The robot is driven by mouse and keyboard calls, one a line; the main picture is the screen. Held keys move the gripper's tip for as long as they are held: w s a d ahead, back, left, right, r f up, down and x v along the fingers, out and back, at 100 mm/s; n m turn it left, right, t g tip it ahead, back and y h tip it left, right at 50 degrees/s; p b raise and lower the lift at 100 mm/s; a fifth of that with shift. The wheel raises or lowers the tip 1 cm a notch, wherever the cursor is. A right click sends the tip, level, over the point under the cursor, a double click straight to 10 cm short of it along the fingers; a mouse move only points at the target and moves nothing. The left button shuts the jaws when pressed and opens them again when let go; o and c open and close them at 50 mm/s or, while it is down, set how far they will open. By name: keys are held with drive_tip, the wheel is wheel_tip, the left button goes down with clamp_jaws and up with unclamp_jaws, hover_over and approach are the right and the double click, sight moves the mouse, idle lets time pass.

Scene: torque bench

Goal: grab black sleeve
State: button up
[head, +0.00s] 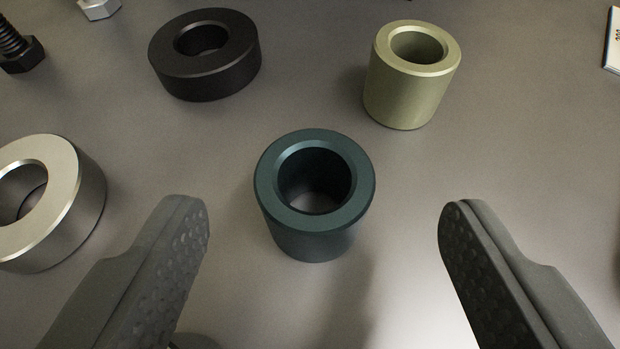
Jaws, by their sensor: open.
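A black sleeve (208,78), low and wide like a thick ring, stands on the grey bench at the upper left of the head view, its hole facing up. It is well beyond my fingertips and left of centre. My gripper (322,207) is open, with one dark textured finger at each side of the lower picture. A taller dark teal sleeve (310,238) stands upright between and slightly beyond the fingertips. Neither finger touches it, and nothing is held.
A pale green sleeve (405,98) stands at the upper right. A silver ring (78,215) is at the left edge, near the left finger. A dark bolt (20,55) and a silver hex part (98,8) are at the upper left. A white item (613,42) shows at the right edge.

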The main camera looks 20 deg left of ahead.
sight(314, 190)
drive_tip(key=b+x, duration=0.1)
drive_tip(key=x, duration=0.3)
drive_tip(key=shift+a+f, duration=0.15)
drive_tip(key=shift+w+f, duration=0.15)
drive_tip(key=shift+w, duration=0.2)
drive_tip(key=c, duration=1.3)
